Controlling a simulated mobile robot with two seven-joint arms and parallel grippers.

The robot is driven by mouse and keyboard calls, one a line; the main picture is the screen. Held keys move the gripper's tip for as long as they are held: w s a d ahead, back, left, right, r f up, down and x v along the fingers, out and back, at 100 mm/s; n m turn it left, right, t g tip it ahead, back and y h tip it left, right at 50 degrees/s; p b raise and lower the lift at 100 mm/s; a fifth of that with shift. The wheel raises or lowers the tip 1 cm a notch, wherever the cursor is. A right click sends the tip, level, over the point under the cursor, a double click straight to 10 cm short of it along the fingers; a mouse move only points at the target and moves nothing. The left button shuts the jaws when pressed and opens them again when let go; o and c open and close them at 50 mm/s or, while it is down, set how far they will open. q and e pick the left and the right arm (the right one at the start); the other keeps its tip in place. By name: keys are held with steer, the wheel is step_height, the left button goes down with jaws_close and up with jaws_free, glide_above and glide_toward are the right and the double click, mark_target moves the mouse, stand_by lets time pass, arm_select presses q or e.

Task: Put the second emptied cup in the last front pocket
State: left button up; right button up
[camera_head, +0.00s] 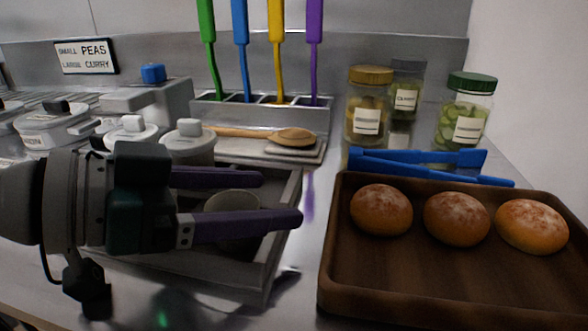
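My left gripper (280,198) reaches in from the left with two purple fingers spread apart, over a grey metal caddy (258,278). A small grey cup (232,202) stands in the caddy, seen between the fingers and partly hidden behind the nearer one. I see no clear contact between the fingers and the cup. My gripper and wrist cover much of the caddy's left part, so the pockets there cannot be made out. My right gripper is not in view.
A dark wooden tray (440,290) with three buns stands at the right, with blue tongs (425,160) behind it. Several jars stand at the back right. A spoon (290,137) on a rest, lidded pots (190,140) and a rack of coloured utensils (262,115) stand behind the caddy.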

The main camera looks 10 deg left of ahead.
arm_select(q)
steer(key=shift+o, duration=0.3)
steer(key=shift+s+a+f, duration=0.1)
steer(key=shift+a+f, duration=0.05)
steer(key=shift+f, duration=0.6)
steer(key=shift+r+p, duration=0.5)
steer(key=shift+r, duration=0.05)
steer(key=shift+s+r, duration=0.1)
steer(key=shift+r, duration=0.1)
steer(key=b+v, duration=0.1)
steer(key=v, duration=0.9)
steer(key=shift+r, duration=0.15)
steer(key=shift+s+a+r+b, duration=0.35)
steer(key=shift+s+a+r, duration=0.05)
steer(key=shift+a+r, duration=0.1)
